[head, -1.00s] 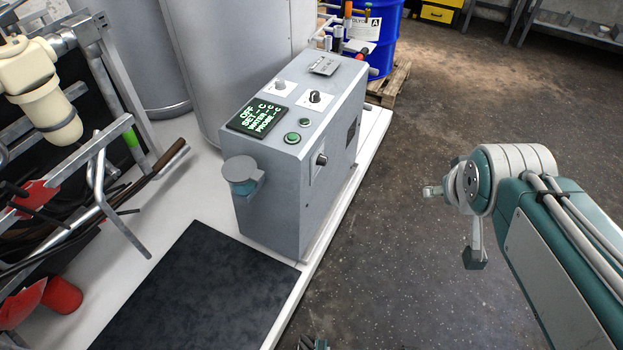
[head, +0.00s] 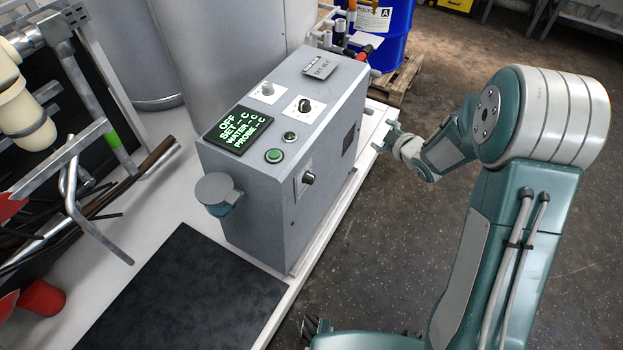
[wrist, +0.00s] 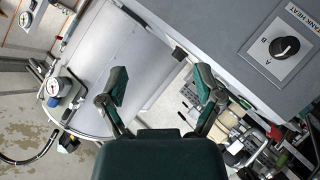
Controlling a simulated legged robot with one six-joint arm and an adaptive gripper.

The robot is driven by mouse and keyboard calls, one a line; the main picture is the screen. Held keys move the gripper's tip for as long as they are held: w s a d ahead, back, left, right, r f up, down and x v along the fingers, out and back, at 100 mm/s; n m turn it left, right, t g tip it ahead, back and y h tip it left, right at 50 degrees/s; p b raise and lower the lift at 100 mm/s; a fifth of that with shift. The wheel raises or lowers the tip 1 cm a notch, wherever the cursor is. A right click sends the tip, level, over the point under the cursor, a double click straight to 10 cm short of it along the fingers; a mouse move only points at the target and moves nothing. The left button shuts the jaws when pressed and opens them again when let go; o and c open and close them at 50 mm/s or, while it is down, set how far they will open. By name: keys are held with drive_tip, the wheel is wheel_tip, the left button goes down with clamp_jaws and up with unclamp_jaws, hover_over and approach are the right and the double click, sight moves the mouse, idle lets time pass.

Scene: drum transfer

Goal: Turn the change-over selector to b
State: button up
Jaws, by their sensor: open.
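The selector (wrist: 286,47) shows at the right of the wrist view: a black round knob on a light plate lettered A and B. I cannot read its pointer surely. In the head view the grey cabinet (head: 268,210) carries a black knob (head: 304,105) on its top and another dark knob (head: 308,178) on its side; I cannot tell which one is lettered. My gripper (head: 386,137) is beside the cabinet's right side, apart from both knobs. In the wrist view my gripper (wrist: 160,87) has spread, empty fingers, with the selector off to their right.
A lit display (head: 239,129) and green button (head: 274,156) are on the cabinet top. A blue drum (head: 384,32) stands on a pallet behind. A dark mat (head: 180,290) lies in front. Pipes (head: 90,205) crowd the left.

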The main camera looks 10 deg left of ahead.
drive_tip(key=s+a+f+n+g+y, duration=0.25)
drive_tip(key=a+f+y, duration=0.25)
drive_tip(key=f, duration=0.4)
drive_tip(key=n+g+y, duration=0.2)
drive_tip(key=n+y, duration=0.1)
drive_tip(key=y, duration=0.2)
approach(313, 181)
drive_tip(key=x, duration=1)
drive_tip(key=shift+w+a+f, duration=0.2)
drive_tip(key=shift+w+a, duration=0.05)
drive_tip(key=c, duration=1.2)
